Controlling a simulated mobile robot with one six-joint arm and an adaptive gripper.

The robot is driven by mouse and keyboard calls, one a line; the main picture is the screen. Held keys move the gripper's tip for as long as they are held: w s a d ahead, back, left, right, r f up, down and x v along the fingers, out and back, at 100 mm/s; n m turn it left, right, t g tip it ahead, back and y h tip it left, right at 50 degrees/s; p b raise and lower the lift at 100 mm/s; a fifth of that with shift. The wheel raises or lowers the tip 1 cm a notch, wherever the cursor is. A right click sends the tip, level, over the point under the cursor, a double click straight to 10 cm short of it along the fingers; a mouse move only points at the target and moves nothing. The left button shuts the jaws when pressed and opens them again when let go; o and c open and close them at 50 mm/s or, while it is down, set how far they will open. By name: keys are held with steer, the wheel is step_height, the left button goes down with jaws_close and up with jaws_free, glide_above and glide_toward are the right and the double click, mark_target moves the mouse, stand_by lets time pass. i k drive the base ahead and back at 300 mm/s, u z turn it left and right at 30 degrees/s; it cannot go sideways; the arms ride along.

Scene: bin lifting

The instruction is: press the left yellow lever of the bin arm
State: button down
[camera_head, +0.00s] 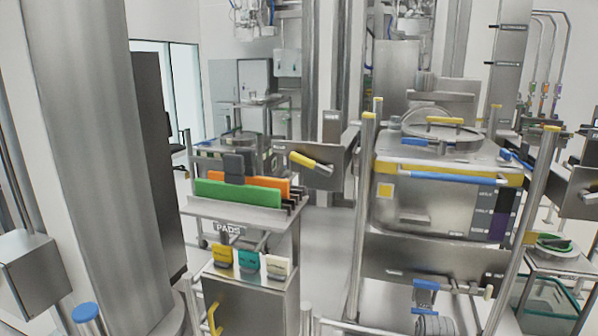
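The yellow lever (309,160) is on the left steel arm plate (338,172), left of the bin. It slants from upper left down to lower right. The bin (440,208) is a large steel box with a yellow band, a blue front bar (452,178) and a round lid with a yellow handle (444,121). It stands between upright steel posts. Another steel arm plate (578,192) shows at the right edge, partly cut off. My gripper does not show in this view, and nothing is seen touching the yellow lever.
A steel stand marked PADS (228,228) with green and orange panels stands in front, left of the bin. A wide grey column (88,150) fills the left side. Bare floor (330,235) shows between stand and bin.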

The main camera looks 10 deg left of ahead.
mark_target(328, 171)
steer(key=u, duration=0.05)
steer(key=i, duration=0.9)
steer(key=z, duration=0.05)
